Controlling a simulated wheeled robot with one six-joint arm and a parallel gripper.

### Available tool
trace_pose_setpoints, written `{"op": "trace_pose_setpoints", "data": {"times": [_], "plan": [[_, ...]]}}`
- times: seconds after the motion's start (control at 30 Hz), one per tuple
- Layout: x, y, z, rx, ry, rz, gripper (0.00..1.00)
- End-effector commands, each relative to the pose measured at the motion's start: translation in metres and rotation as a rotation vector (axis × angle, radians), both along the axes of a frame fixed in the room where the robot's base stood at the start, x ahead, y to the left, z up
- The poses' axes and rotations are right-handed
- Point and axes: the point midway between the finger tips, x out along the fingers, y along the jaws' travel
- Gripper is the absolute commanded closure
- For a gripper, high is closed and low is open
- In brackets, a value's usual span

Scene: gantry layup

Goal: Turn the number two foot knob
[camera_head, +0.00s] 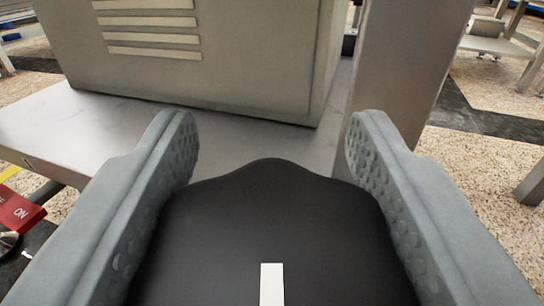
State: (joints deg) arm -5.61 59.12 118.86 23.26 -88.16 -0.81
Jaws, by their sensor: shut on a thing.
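A black knob (275,220) with a rounded, lobed top fills the lower middle of the view. A white mark (272,285) runs along it near the bottom edge and points straight up the picture. My gripper (272,135) has its two grey, dimpled fingers on the left and right sides of the knob, shut on it. The fingertips reach past the knob's far edge. The knob's near part is cut off by the frame, and no number shows on it.
A beige metal cabinet (240,90) with pale slots stands on a grey plate (60,125) beyond the fingers. A grey post (400,80) rises at right. A red ON label (20,210) is at far left. Speckled floor (470,190) shows at right.

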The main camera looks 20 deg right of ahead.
Motion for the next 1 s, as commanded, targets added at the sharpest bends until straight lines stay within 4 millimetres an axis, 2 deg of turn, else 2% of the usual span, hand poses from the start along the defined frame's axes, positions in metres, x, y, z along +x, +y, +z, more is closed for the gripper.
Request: {"op": "trace_pose_setpoints", "data": {"times": [0.4, 0.43, 0.53, 0.87, 1.0], "plan": [[0.0, 0.0, 0.0, 0.0, 0.001, -0.009, 0.74], [0.0, 0.0, 0.0, 0.0, 0.001, -0.009, 0.49], [0.0, 0.0, 0.0, 0.0, 0.001, -0.009, 0.3], [-0.002, 0.001, 0.0, 0.0, 0.0, -0.008, 0.29], [-0.013, 0.005, -0.001, 0.0, 0.002, -0.008, 0.29]]}}
